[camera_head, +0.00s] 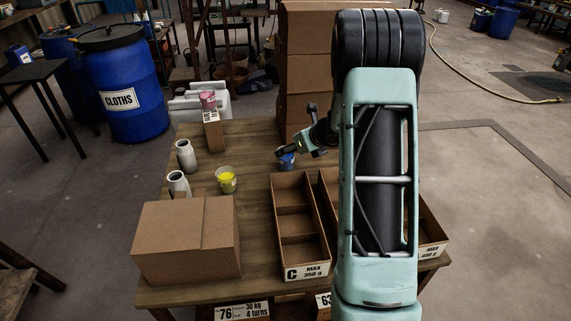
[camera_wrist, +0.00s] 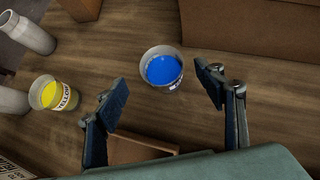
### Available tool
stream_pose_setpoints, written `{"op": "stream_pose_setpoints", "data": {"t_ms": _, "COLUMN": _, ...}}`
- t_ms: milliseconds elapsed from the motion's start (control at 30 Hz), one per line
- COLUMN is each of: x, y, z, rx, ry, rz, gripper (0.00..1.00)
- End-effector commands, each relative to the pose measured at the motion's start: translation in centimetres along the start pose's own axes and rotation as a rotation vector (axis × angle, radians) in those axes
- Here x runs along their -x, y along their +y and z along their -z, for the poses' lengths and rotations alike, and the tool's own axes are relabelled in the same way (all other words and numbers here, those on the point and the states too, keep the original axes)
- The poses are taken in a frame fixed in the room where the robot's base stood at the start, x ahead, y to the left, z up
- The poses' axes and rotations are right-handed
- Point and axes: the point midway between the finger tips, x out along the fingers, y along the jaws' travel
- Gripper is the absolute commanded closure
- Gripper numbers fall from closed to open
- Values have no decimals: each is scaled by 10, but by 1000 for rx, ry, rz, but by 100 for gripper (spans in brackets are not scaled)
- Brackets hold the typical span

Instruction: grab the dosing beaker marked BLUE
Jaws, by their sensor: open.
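The beaker with blue contents (camera_wrist: 161,70) stands upright on the wooden table in the wrist view. Its label is mostly turned away and I cannot read it. In the head view the same blue beaker (camera_head: 287,160) shows in part, close to my gripper (camera_head: 285,153). In the wrist view my gripper (camera_wrist: 162,90) is open, with one finger to the left of the beaker and one to the right. The fingers do not visibly touch it. A beaker with yellow contents (camera_wrist: 54,94), labelled YELLOW, stands to the left; it also shows in the head view (camera_head: 227,180).
Two pale bottles (camera_head: 185,156) stand left of the yellow beaker. A pink-topped container (camera_head: 208,100) sits on a small carton at the back. A closed box (camera_head: 187,240) fills the front left. Divided tray C (camera_head: 323,238) lies in front, and stacked cartons (camera_head: 297,75) rise behind.

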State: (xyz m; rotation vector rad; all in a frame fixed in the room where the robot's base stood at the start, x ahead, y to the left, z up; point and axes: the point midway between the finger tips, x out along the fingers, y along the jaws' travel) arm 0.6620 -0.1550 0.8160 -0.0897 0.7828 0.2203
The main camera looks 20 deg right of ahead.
Motion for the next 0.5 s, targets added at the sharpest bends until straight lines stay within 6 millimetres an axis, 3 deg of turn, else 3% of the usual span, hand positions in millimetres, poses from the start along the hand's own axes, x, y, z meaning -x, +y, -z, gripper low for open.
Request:
{"op": "stream_pose_setpoints", "data": {"t_ms": 233, "x": -19, "y": -1, "z": 0, "rx": 0, "ry": 0, "rz": 1, "gripper": 36}}
{"op": "stream_pose_setpoints", "data": {"t_ms": 500, "x": -56, "y": -2, "z": 1, "rx": 1, "ry": 0, "rz": 1, "gripper": 36}}
